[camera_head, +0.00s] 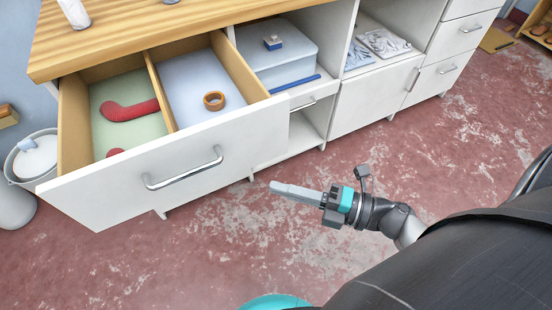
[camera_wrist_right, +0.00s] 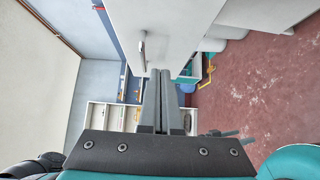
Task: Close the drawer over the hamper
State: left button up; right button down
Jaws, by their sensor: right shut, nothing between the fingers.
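The open drawer (camera_head: 200,165) has a white front with a metal bar handle (camera_head: 184,170) and sticks out from the cabinet at the left of the head view. A divider splits its inside; a red curved item (camera_head: 130,110) lies on the green side and an orange-brown ring (camera_head: 213,100) on the pale side. My right gripper (camera_head: 273,186) is shut and empty, right of the drawer front and apart from it. In the right wrist view, the shut fingers (camera_wrist_right: 160,72) point toward a white panel with a handle (camera_wrist_right: 142,50). My left gripper is out of view.
A wooden worktop (camera_head: 150,40) tops the cabinet. An open bay holds a blue-grey lidded box (camera_head: 275,62); a closed white door (camera_head: 372,97) is further right. A white bucket (camera_head: 35,158) stands at the left. The red floor (camera_head: 440,150) in front is clear.

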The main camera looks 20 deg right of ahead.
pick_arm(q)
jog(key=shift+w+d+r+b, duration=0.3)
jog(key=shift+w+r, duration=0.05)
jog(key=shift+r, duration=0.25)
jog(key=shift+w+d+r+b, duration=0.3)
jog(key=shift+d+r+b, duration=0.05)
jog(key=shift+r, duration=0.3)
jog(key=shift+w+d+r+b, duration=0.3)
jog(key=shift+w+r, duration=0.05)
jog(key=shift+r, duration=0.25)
pick_arm(e)
jog(key=shift+w+a, duration=1)
jog(key=shift+w, duration=0.6)
jog(key=shift+w+a, duration=1)
jog(key=shift+w, duration=0.6)
jog(key=shift+w+a, duration=1)
jog(key=shift+w, duration=0.6)
